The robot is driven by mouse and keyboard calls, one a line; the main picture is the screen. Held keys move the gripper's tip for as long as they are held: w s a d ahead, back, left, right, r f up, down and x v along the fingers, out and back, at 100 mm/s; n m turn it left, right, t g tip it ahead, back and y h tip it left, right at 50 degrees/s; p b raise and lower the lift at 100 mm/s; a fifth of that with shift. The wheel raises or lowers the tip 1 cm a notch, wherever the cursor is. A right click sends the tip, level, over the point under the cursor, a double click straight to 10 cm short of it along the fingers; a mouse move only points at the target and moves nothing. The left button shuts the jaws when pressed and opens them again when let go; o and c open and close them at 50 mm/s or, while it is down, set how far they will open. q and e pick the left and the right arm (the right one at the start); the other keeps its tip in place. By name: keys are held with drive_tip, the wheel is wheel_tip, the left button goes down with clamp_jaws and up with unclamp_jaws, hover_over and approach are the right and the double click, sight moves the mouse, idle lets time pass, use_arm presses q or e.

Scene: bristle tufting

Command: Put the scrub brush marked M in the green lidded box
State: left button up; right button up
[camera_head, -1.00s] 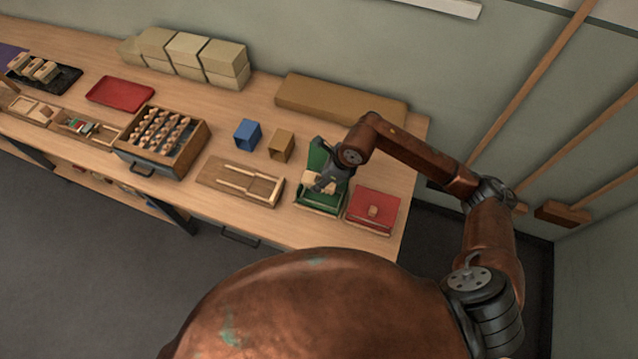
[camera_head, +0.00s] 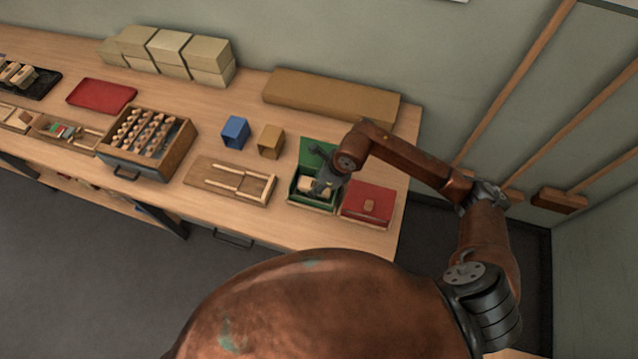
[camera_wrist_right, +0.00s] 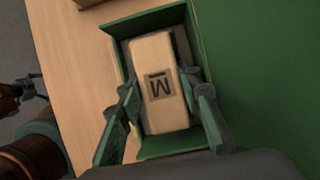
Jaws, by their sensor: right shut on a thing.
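The scrub brush marked M (camera_wrist_right: 158,85) is a pale wooden block with a dark M on a grey label. My right gripper (camera_head: 318,187) is shut on it, with a finger along each long side in the right wrist view (camera_wrist_right: 165,100). The brush is inside the outline of the green lidded box (camera_head: 299,199), between its walls. Whether it touches the floor of the box is hidden. The green lid (camera_wrist_right: 245,70) stands open at the back. A dark claw-like part, seemingly my left gripper (camera_wrist_right: 32,90), shows at the left of the wrist view; its jaws are unclear.
A closed red box (camera_head: 367,203) stands right beside the green box. A wooden tray with pegs (camera_head: 205,177), a tan box (camera_head: 270,141) and a blue box (camera_head: 235,132) stand to the left. A long brown block (camera_head: 330,95) lies behind.

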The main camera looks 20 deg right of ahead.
drive_tip(key=shift+f+b, duration=0.45)
drive_tip(key=shift+f, duration=0.15)
drive_tip(key=o, duration=1.3)
drive_tip(key=v, duration=1.2)
drive_tip(key=shift+a+r, duration=0.1)
drive_tip(key=shift+a, duration=0.05)
